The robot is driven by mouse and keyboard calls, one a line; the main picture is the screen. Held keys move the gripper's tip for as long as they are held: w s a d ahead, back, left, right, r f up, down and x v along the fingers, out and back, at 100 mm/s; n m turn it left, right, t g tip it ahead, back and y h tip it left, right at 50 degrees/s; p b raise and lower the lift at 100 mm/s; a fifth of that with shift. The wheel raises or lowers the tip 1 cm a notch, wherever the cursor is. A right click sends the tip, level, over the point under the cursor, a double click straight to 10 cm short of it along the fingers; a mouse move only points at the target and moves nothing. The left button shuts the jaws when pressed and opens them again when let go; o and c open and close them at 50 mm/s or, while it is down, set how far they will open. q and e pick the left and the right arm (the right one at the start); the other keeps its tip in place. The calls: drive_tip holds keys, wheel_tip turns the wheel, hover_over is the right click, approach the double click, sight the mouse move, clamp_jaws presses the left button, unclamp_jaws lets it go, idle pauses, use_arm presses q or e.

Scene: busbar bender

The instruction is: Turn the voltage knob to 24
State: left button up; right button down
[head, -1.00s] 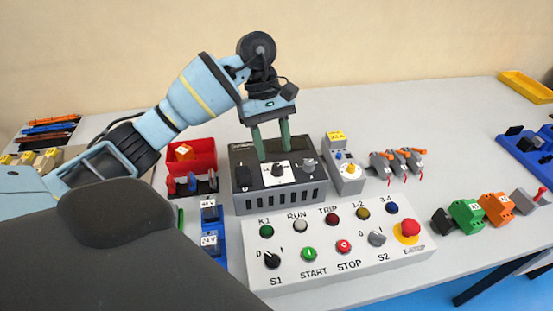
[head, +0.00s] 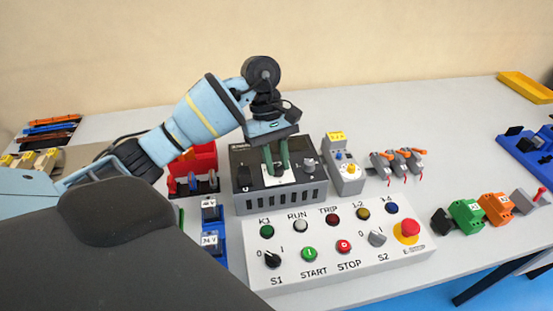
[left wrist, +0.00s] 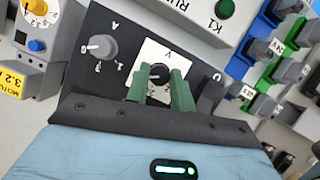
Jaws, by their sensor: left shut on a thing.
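The power supply box (head: 245,199) stands on the table, dark on top with a slotted grey front. Its black voltage knob (left wrist: 159,72) sits on a white scale plate (left wrist: 175,49) marked V. My left gripper (head: 277,172) reaches down from above, its two green fingers on either side of this knob, shut on it. The left wrist view shows the same fingers (left wrist: 159,86) around the knob. The fingers hide part of the scale, and I cannot read the knob's setting. A grey knob (left wrist: 101,48) marked A sits beside it. My right gripper is not in view.
A white control panel (head: 335,275) with buttons and switches lies in front of the box. A grey unit with a yellow knob (head: 346,172) stands close on its right. A red bin (head: 204,155) and blue parts stand on the left. The table behind is clear.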

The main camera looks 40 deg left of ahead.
use_arm(q)
drive_tip(key=shift+n, duration=0.3)
drive_tip(key=n+t, duration=0.2)
drive_tip(key=n, duration=0.3)
drive_tip(key=shift+s, duration=0.2)
drive_tip(key=n+t, duration=0.1)
drive_tip(key=n, duration=0.2)
drive_tip(key=n+t+p, duration=0.1)
drive_tip(key=n, duration=0.2)
drive_tip(key=shift+s+y, duration=0.1)
drive_tip(key=shift+y, duration=0.2)
drive_tip(key=shift+n+t, duration=0.3)
drive_tip(key=o, duration=1)
drive_tip(key=shift+r, duration=0.1)
